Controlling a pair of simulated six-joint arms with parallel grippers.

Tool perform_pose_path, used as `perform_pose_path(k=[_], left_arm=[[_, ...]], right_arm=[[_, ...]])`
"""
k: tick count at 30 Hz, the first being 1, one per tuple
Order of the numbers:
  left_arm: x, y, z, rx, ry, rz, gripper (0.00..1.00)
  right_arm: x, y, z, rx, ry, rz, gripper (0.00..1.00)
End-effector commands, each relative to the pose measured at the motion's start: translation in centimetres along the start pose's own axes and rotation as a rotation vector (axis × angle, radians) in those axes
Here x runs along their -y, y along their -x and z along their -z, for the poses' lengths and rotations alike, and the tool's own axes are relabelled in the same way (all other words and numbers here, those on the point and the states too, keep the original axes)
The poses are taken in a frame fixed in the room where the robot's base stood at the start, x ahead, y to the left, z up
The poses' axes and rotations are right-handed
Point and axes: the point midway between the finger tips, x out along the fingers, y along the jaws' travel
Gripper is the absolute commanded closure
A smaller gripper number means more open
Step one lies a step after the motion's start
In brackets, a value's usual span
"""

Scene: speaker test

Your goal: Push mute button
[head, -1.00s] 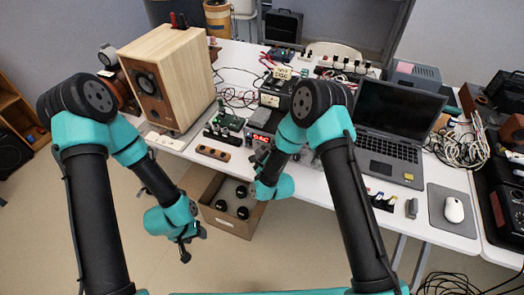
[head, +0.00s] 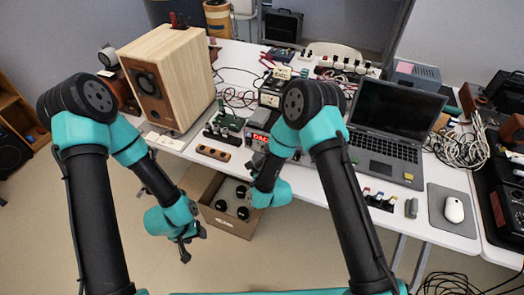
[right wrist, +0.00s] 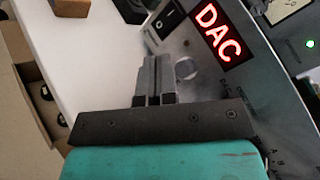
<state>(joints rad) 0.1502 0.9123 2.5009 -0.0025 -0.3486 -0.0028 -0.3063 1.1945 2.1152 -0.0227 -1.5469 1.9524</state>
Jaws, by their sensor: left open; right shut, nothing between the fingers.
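A silver device with a lit red "DAC" display (right wrist: 220,32) fills the upper part of the right wrist view; the display also shows at the table's front edge in the head view (head: 259,138). A round silver button or knob (right wrist: 187,68) sits on its panel just right of my right gripper's fingertips; I cannot read a mute label. My right gripper (right wrist: 155,65) is shut and empty, close to the panel; contact cannot be told. In the head view the right arm partly hides the device. My left gripper (head: 188,248) is open and empty, below the table edge.
A black rocker switch (right wrist: 169,18) is left of the display. A wooden speaker (head: 185,75), a green circuit board (head: 229,122) and a laptop (head: 388,130) stand on the table. A cardboard box (head: 228,222) is on the floor below.

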Motion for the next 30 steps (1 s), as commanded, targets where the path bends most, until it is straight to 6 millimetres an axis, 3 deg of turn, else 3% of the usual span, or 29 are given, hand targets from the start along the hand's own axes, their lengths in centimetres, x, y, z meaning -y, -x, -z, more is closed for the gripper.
perform_pose_path(k=[15,30], left_arm=[[0.0,0.0,0.0,0.0,0.0,0.0,0.46],[0.0,0.0,0.0,0.0,0.0,0.0,0.46]], right_arm=[[-1.9,2.6,-1.9,0.0,0.001,-0.002,1.0],[-1.9,2.7,-1.9,0.0,0.002,-0.002,1.0]])
